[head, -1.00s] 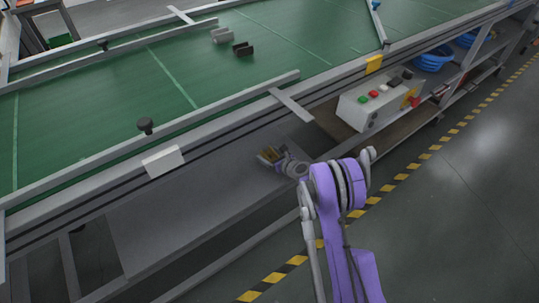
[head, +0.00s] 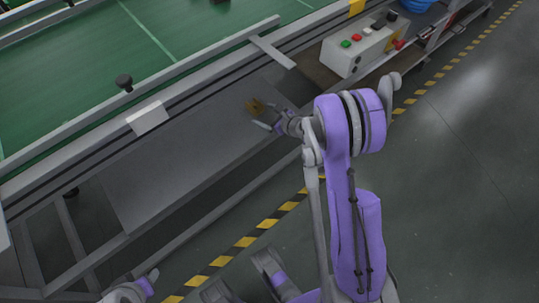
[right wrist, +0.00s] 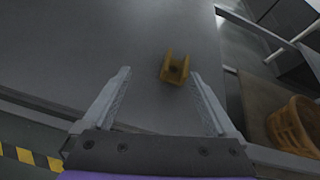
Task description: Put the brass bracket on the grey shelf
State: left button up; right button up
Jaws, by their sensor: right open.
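The brass bracket (head: 256,106) is a small U-shaped piece on the grey shelf (head: 180,155), near the shelf's right end. It also shows in the right wrist view (right wrist: 175,70), with its two prongs pointing away from my gripper. My right gripper (head: 265,117) is open, with its fingers pointing at the bracket from the right. In the right wrist view its fingers (right wrist: 160,77) are spread wide, and the bracket sits at the fingertips, closer to the right finger with a gap.
A green conveyor (head: 90,75) with a metal rail runs behind the shelf. A control box (head: 358,48) with coloured buttons stands to the right on a brown board. A basket (right wrist: 295,125) shows in the right wrist view. Open floor with a striped line lies in front.

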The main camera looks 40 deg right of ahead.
jog(key=s+a+r+n+g+y, duration=0.1)
jog(key=s+a+r+n+g, duration=0.1)
jog(key=s+a+r+n, duration=0.45)
jog(key=s+a+r+n+g, duration=0.2)
jog(key=s+a+n+g, duration=0.15)
jog(key=a+n, duration=0.6)
jog(key=s+a+n+g+h, duration=0.1)
jog(key=s+n, duration=0.7)
jog(key=s, duration=0.1)
jog(key=s+a+r+n+g+h, duration=0.1)
jog(key=s+a+n, duration=0.1)
jog(key=s+n, duration=0.6)
jog(key=shift+s+r+h, duration=0.25)
jog(key=shift+s+h, duration=0.15)
jog(key=shift+s, duration=0.8)
jog(key=shift+g, duration=0.25)
jog(key=shift+c, duration=0.2)
